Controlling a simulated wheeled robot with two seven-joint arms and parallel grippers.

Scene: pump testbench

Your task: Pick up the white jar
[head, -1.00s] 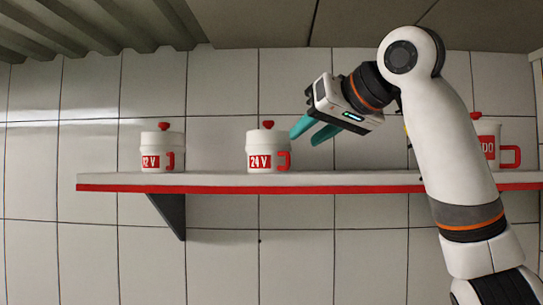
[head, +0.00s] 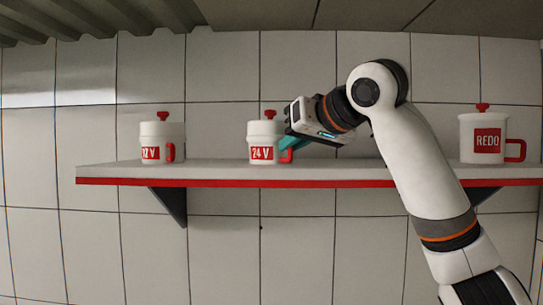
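The left jar (head: 152,132) is labelled 12 V. The middle jar (head: 259,132) is labelled 24 V. The larger right jar (head: 473,133) has a label that reads like REDO. My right gripper (head: 285,148) is at the right side of the 24 V jar, its teal fingers by the red handle. The fingers overlap in this view and partly cover the handle, so their gap and any contact are hidden. My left gripper is not in view.
The shelf is grey-white with a red front edge and dark brackets (head: 170,203) below. A tiled wall stands behind it. The shelf is free between the 12 V and 24 V jars. My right arm crosses in front of the shelf's right part.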

